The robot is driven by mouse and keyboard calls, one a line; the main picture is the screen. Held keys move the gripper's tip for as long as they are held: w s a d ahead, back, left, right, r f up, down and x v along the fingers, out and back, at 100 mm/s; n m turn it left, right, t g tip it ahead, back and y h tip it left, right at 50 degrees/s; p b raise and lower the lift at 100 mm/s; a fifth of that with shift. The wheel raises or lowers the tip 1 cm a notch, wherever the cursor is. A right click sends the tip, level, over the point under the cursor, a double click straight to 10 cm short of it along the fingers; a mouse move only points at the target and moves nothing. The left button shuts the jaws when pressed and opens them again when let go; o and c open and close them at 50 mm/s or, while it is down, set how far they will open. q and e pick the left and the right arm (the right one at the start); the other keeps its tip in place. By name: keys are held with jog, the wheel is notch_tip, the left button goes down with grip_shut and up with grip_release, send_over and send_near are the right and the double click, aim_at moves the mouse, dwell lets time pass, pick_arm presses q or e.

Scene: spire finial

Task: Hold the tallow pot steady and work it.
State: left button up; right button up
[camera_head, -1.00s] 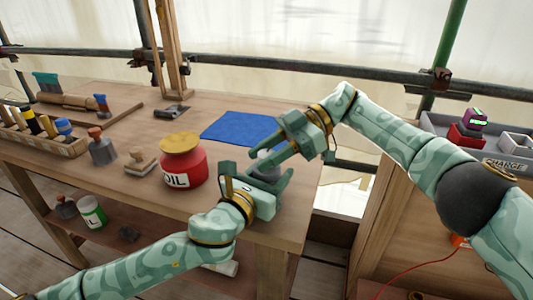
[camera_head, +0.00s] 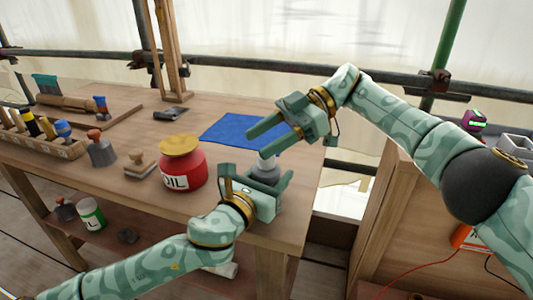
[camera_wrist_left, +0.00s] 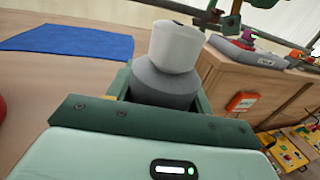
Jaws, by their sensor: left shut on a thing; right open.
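The tallow pot appears to be the small grey pot (camera_head: 266,173) with a paler, whitish top, near the right front corner of the workbench. In the left wrist view the pot (camera_wrist_left: 163,88) stands upright between the fingers, with its pale top (camera_wrist_left: 175,46) clear above them. My left gripper (camera_head: 258,177) is shut on the pot's grey body, which it partly hides in the head view. My right gripper (camera_head: 257,143) is open and empty, just above the pot, its fingers pointing down and left. In the head view its fingers overlap the area by the pot's top; contact cannot be told.
A red oil jar (camera_head: 183,170) with a yellow lid stands left of the pot. A blue cloth (camera_head: 232,128) lies behind. The bench ends just right of the pot.

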notch_tip(320, 180, up, 6)
jog(key=shift+f, duration=0.1)
notch_tip(320, 180, up, 5)
jog(key=s+t+y, duration=0.2)
jog(key=t, duration=0.4)
jog(key=s+d+f+m+t+h, duration=0.35)
jog(key=d+f+m+t, duration=0.4)
jog(key=f+m, duration=0.4)
jog(key=shift+m+y, duration=0.25)
jog(key=shift+m, duration=0.1)
jog(key=x, duration=1)
jog(key=shift+r, duration=0.2)
